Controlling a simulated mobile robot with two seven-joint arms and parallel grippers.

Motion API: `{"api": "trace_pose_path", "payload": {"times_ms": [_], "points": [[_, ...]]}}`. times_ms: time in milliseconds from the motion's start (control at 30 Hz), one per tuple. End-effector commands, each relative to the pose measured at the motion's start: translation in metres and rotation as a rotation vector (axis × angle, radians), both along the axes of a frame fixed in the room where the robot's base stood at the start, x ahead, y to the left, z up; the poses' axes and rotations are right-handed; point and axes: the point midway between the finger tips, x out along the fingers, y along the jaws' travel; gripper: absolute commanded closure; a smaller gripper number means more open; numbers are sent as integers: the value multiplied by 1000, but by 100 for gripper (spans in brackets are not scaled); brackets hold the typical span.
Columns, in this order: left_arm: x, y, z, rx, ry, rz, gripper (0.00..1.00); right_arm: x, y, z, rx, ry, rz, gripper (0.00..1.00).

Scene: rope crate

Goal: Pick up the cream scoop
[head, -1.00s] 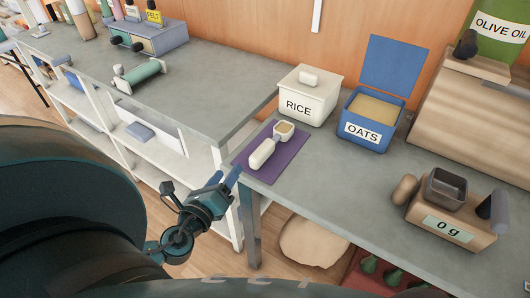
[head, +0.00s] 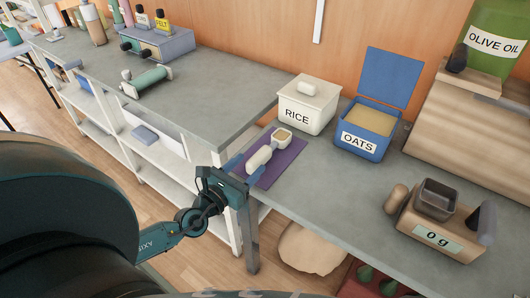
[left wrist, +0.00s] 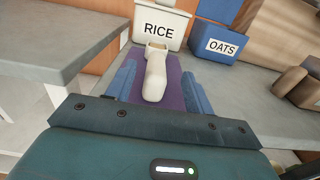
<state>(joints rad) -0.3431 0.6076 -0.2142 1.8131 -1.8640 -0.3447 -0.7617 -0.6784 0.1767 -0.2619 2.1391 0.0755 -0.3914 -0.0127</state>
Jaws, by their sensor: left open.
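The cream scoop (head: 260,157) lies on a purple mat (head: 285,165) near the counter's left edge, its cup end toward the rice box. It also shows in the left wrist view (left wrist: 154,78), with its handle toward me. My left gripper (head: 242,168) is open at the near edge of the mat. Its blue fingers stand on either side of the handle, apart from it, in the left wrist view (left wrist: 158,88). Nothing is between the fingers in firm contact that I can see. My right gripper is not in view.
A cream rice box (head: 308,103) with a lid stands just behind the mat. A blue open oats box (head: 362,143) is right of it. A scale (head: 440,232) with a grey tray stands farther right. Another bench (head: 190,105) is at left.

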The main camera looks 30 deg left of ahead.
Motion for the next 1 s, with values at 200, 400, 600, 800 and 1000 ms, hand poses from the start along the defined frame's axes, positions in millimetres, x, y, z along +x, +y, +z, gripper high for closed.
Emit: {"api": "trace_pose_path", "payload": {"times_ms": [200,400,600,800,1000], "points": [[26,0,-1,-1,-2,1,47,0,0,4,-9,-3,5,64],[49,-1,-3,-2,-1,1,47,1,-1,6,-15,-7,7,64],[53,-1,-4,-1,1,0,47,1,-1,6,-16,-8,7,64],[52,-1,-4,-1,0,0,57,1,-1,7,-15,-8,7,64],[52,-1,-4,-1,0,0,73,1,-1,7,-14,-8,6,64]]}}
